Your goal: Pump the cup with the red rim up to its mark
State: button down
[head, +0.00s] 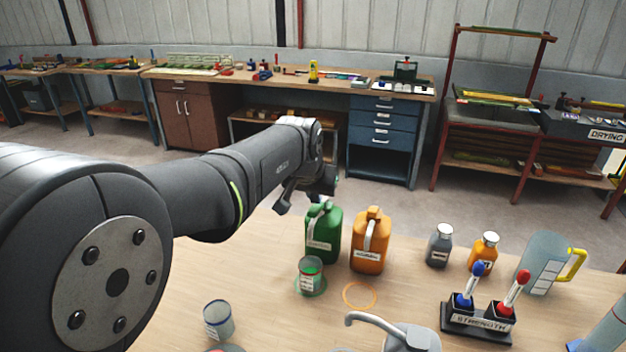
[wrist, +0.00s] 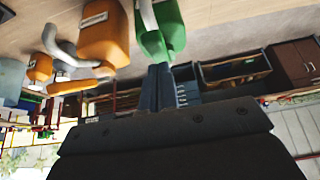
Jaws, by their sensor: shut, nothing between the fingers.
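A small clear cup (head: 310,272) with green contents and a label stands on a green ring in front of the green can. A second greyish cup (head: 218,320) with a blue-marked label stands nearer, at the lower left. I cannot make out a red rim clearly on either one. A grey curved spout (head: 372,319) on a rounded body, perhaps the pump, is cut off by the bottom edge. My gripper (head: 305,192) is raised above and behind the green can, away from the cups. Its fingers (wrist: 160,88) are shut and empty in the wrist view.
A green can (head: 322,236) and an orange can (head: 369,243) stand near the far table edge. An empty orange ring (head: 360,296) lies before them. Two bottles, a jug (head: 541,265) with yellow handle and a STRENGTH stand (head: 478,323) with blue and red droppers are right.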

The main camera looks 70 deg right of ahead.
jog(key=shift+a+f, duration=0.15)
jog(key=shift+f, duration=0.15)
jog(key=shift+a+f, duration=0.45)
jog(key=shift+f, duration=0.4)
jog(key=shift+r, duration=0.1)
